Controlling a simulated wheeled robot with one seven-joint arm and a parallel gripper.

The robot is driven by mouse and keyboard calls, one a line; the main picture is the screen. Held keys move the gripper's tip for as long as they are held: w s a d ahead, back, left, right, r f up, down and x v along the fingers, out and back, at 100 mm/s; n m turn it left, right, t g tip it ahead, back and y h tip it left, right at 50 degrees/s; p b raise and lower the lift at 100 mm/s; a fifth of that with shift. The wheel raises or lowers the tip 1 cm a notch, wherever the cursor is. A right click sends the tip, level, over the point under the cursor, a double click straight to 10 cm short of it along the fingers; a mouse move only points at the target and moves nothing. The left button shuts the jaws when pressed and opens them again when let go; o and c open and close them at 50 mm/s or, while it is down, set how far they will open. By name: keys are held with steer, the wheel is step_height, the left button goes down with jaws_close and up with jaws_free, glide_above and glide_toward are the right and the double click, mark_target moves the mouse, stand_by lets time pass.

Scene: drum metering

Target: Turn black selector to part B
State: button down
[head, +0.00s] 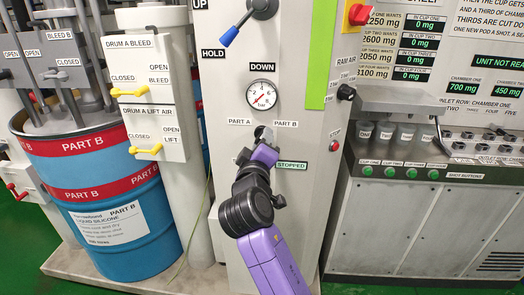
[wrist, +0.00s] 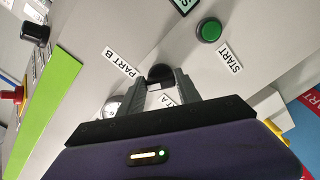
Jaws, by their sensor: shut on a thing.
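The black selector (wrist: 160,73) shows in the wrist view as a rounded dark knob on the pale panel. My gripper (wrist: 161,85) has its two grey fingers on either side of it and is shut on it. In the head view my gripper (head: 263,135) reaches the panel between the PART A label (head: 239,121) and the PART B label (head: 286,124), and the selector is mostly hidden there. The PART B label also shows left of the knob in the wrist view (wrist: 121,62). I cannot tell which label the selector points at.
A pressure gauge (head: 262,95) sits just above the selector. A blue-handled lever (head: 240,26) is higher up. A green START button (wrist: 208,30) and a STOPPED sign (head: 292,166) are close by. The blue PART B drum (head: 110,225) stands at left.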

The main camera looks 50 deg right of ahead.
steer(key=shift+f+m+b, duration=0.2)
steer(key=shift+m+b, duration=0.65)
steer(key=shift+m, duration=0.25)
steer(key=c, duration=0.8)
jaws_free()
steer(key=shift+r, duration=0.1)
steer(key=shift+c, duration=0.2)
steer(key=v, duration=0.7)
steer(key=shift+s+a+b, duration=0.25)
steer(key=shift+a+b, duration=0.05)
steer(key=shift+a, duration=0.05)
